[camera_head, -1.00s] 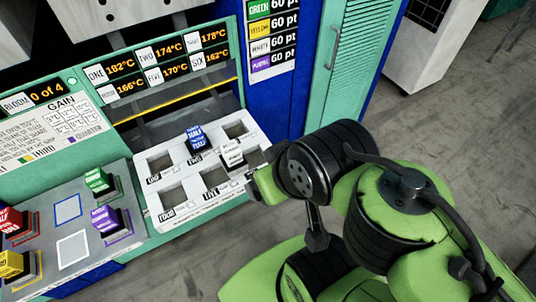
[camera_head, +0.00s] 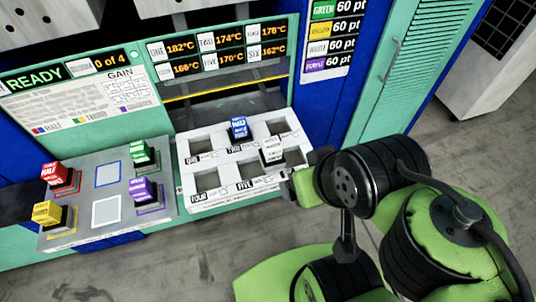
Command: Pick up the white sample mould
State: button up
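The white sample mould (camera_head: 272,151) stands upright at the right part of the white press tray (camera_head: 187,180), apparently in or over its front row; which opening it is in I cannot tell. My gripper (camera_head: 288,178) is low at the tray's right front edge, just right of and nearer than the white mould. Its fingers are small and partly hidden by my arm, so I cannot tell whether they are open or touch anything. A blue mould (camera_head: 238,128) stands in the opening marked two.
A grey stand (camera_head: 75,210) at left holds red (camera_head: 55,174), yellow (camera_head: 47,214), green (camera_head: 140,152) and purple (camera_head: 143,190) moulds, with two empty outlined squares. Press panels (camera_head: 220,50) rise behind the tray. Open floor (camera_head: 150,270) lies in front.

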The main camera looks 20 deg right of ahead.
aim_at(272, 156)
jog(key=i+j, duration=0.15)
jog(key=j, duration=0.25)
jog(key=i+j+z, duration=0.1)
jog(key=j, duration=0.3)
jog(key=i+j, duration=0.1)
jog(key=j, duration=0.35)
jog(key=i+j+z, duration=0.1)
jog(key=j, duration=0.3)
